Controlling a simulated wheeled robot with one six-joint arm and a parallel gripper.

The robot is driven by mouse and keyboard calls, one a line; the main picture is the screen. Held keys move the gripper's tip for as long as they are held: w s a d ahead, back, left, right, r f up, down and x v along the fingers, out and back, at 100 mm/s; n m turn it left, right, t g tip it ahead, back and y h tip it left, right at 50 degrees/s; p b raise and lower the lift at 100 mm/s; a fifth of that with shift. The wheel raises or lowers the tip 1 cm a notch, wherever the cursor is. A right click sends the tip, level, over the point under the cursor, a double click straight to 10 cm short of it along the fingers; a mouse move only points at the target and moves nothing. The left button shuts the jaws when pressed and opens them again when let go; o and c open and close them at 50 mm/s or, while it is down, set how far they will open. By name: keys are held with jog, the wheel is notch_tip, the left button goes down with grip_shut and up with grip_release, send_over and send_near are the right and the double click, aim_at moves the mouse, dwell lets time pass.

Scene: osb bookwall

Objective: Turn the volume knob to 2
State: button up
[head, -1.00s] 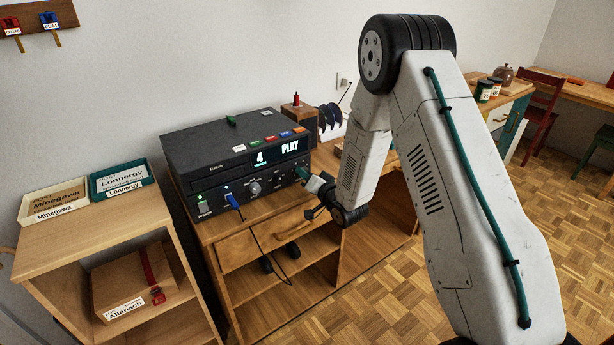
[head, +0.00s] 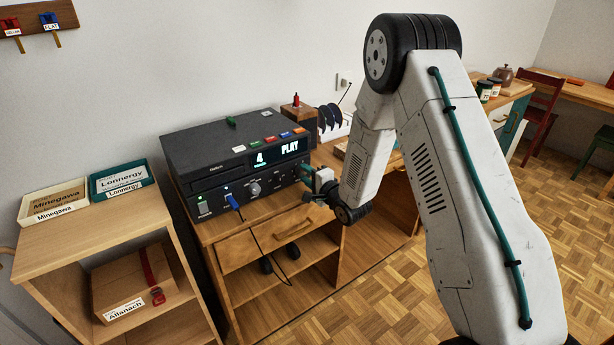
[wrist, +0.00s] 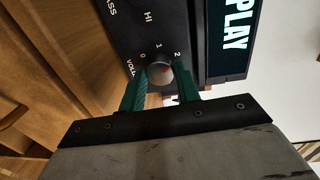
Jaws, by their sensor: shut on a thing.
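The volume knob (wrist: 158,73) is a grey round knob on the black front panel of the player (head: 221,168). The marks 0, 1 and 2 are printed around it. In the head view my gripper (head: 308,177) is at the right end of the player's front and hides the knob there. The player's display reads 4 and PLAY.
The player stands on a wooden cabinet (head: 333,247) with a drawer. A blue plug (head: 233,201) with a dark cable sticks out of its front, left of my gripper. A wooden shelf (head: 91,232) with labelled trays stands at left. Parquet floor is free at front right.

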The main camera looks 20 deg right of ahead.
jog(key=shift+d+m, duration=0.1)
jog(key=shift+m, duration=0.5)
jog(key=o, duration=1)
jog(key=shift+c, duration=0.2)
jog(key=v, duration=0.7)
jog(key=shift+s, duration=0.4)
jog(key=shift+d, duration=0.1)
